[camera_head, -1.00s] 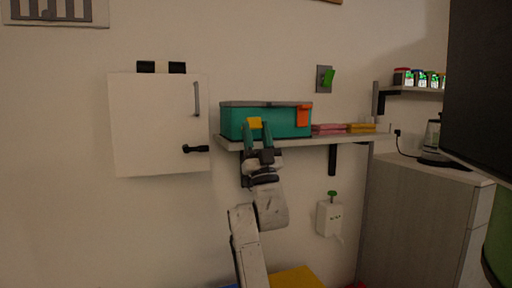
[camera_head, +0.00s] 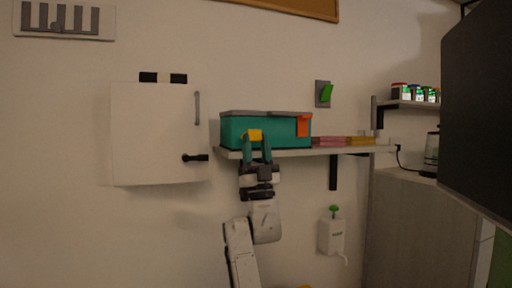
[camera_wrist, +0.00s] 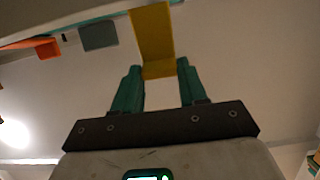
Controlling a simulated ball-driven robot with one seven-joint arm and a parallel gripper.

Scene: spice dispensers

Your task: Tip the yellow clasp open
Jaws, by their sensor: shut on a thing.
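The teal box (camera_head: 285,130) with a grey lid stands on the wall shelf. The yellow clasp (camera_head: 253,133) is on the left part of its front, and an orange clasp (camera_head: 303,125) hangs at the right. My gripper (camera_head: 256,141) is at the box front, its teal fingers pointing up. In the wrist view the yellow clasp (camera_wrist: 152,35) runs down from the top edge, and its lower end sits between the fingertips of my gripper (camera_wrist: 156,72), which are shut on it. The orange clasp (camera_wrist: 35,47) shows at left there. How far the clasp is tilted is hard to tell.
Pink (camera_head: 329,142) and yellow (camera_head: 361,141) flat items lie on the shelf (camera_head: 300,152) right of the box. A white wall cabinet (camera_head: 155,135) with dark handle hangs at left. A dark panel (camera_head: 480,110) blocks the right side.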

